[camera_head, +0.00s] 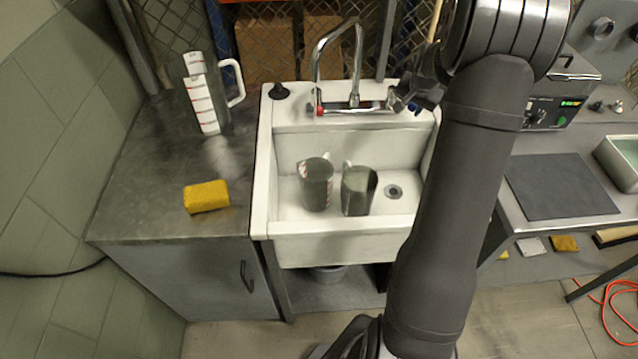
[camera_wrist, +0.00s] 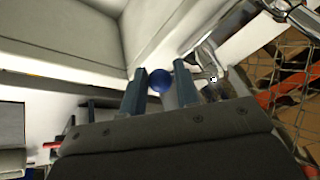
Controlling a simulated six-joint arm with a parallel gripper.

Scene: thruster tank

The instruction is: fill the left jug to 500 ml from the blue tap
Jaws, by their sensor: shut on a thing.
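Two jugs stand side by side in the white sink (camera_head: 288,225). The left jug (camera_head: 316,185) has red marks on its side; the right jug (camera_head: 358,191) stands close beside it. The water level in them is too small to read. The chrome faucet (camera_head: 320,60) arches over the sink, with a red tap (camera_head: 320,110) at its left end. My gripper (camera_head: 402,102) is at the faucet's right end. In the wrist view the blue tap (camera_wrist: 161,81) sits between my two fingers (camera_wrist: 158,88), which are shut on it. In the head view my gripper hides the blue tap.
A tall measuring jug (camera_head: 203,105) with a handle stands on the left counter, with a yellow sponge (camera_head: 206,196) in front. A black stopper (camera_head: 279,91) lies on the sink's back left corner. A drain (camera_head: 393,191) shows at the right. A grey mat (camera_head: 560,185) lies on the right bench.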

